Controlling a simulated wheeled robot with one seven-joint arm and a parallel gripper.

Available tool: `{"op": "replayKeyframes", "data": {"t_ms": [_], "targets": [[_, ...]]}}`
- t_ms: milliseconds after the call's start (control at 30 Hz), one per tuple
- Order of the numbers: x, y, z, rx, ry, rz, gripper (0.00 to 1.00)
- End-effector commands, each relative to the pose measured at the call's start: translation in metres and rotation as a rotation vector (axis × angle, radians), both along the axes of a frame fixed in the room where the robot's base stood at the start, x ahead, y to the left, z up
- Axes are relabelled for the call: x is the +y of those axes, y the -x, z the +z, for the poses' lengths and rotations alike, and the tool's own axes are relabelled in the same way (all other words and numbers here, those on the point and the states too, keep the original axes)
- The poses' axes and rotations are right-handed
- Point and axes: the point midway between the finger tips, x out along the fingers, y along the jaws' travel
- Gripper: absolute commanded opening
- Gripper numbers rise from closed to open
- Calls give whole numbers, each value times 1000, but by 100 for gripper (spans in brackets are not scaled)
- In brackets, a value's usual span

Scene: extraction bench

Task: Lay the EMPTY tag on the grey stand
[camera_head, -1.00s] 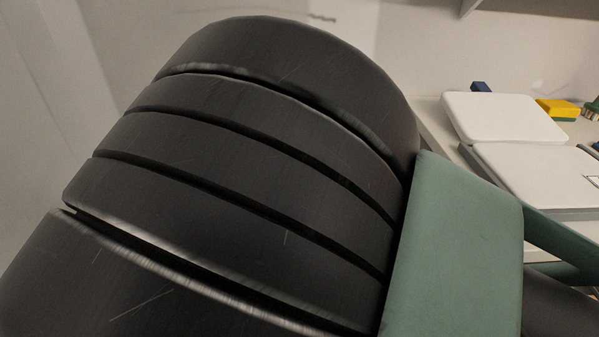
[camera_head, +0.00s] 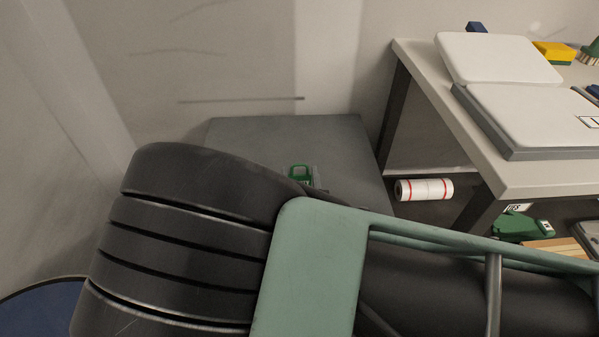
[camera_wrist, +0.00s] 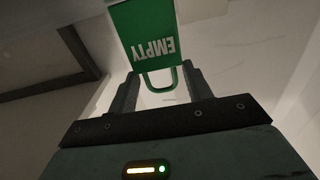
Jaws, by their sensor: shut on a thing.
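The EMPTY tag (camera_wrist: 146,38) is a flat green plate with white lettering and a green loop at one end. In the wrist view its loop sits between the two fingers of my gripper (camera_wrist: 161,84), which is shut on it, and the plate sticks out beyond the fingertips. The grey stand (camera_head: 255,133) is a flat-topped grey block by the wall in the head view. My arm covers its near part.
A white bench (camera_head: 440,103) stands right of the stand, bearing a white-lidded device (camera_head: 500,58) and a yellow block (camera_head: 553,52). Below it are a white roll with red bands (camera_head: 424,189) and a green case (camera_head: 522,227). The stand's visible far top is clear.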

Motion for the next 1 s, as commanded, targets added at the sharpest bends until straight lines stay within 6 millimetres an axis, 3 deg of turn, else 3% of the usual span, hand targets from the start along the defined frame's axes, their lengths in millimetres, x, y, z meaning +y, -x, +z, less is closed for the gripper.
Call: {"op": "replayKeyframes", "data": {"t_ms": [33,67,100,133,533,1000], "targets": [[0,0,-3,0,0,0,28],[0,0,-2,0,0,0,55],[0,0,-2,0,0,0,67],[0,0,-2,0,0,0,72],[1,5,2,1,0,2,72],[4,95,2,1,1,2,72]]}}
